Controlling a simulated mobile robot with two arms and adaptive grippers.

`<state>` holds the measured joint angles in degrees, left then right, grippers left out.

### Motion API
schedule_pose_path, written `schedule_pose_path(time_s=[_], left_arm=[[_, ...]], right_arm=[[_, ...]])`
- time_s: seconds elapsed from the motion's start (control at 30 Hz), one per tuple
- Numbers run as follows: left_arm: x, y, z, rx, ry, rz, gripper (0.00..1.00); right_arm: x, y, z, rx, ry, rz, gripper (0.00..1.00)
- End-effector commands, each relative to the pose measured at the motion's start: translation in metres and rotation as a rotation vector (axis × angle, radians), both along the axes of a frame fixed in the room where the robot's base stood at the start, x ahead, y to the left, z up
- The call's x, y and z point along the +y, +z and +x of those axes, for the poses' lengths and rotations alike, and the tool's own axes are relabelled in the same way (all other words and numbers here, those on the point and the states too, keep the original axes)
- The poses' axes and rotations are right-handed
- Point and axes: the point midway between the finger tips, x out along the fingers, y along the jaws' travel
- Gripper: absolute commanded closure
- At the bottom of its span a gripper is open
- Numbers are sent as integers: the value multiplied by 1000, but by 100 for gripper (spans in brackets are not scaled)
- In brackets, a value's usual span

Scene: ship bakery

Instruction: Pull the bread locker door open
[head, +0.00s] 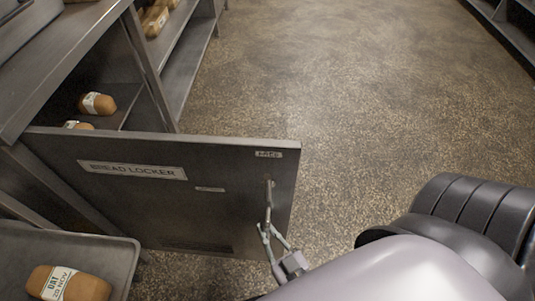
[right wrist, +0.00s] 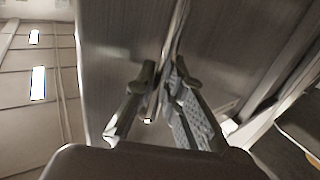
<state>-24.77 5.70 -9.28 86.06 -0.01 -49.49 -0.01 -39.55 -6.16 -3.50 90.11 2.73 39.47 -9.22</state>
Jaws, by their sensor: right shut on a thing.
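The bread locker door (head: 225,165) is a dark metal panel with a "BREAD LOCKER" label. In the head view it stands swung well out from the locker (head: 130,60), and loaves show inside behind it. My right gripper (head: 268,228) is at the door's outer side, shut on the vertical door handle (head: 269,192). In the right wrist view the fingers (right wrist: 160,85) close around the handle bar in front of the door panel (right wrist: 115,50). My left gripper is not in view.
A loaf (head: 97,103) lies on the locker shelf, with another partly hidden by the door. A tray (head: 122,262) with a labelled loaf (head: 68,284) is at the lower left. Open speckled floor (head: 370,100) lies right of the door. Dark shelving (head: 510,25) stands at the far right.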

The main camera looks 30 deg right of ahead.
Motion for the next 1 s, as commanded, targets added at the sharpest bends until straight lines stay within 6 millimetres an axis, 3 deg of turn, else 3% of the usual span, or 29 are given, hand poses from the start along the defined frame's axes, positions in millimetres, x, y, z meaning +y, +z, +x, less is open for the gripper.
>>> schedule_pose_path(time_s=[0.07, 0.1, 0.4, 0.77, 1.0], left_arm=[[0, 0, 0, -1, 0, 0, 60], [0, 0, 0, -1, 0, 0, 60], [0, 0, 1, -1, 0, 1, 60], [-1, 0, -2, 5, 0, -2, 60], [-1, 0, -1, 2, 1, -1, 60]], right_arm=[[4, 2, 2, -4, 7, 1, 100], [4, 2, 2, -5, 7, 1, 88], [2, 1, 1, -3, 3, 1, 69], [1, 0, -5, 0, 1, 1, 69], [3, -1, -47, 3, 2, 1, 69]])
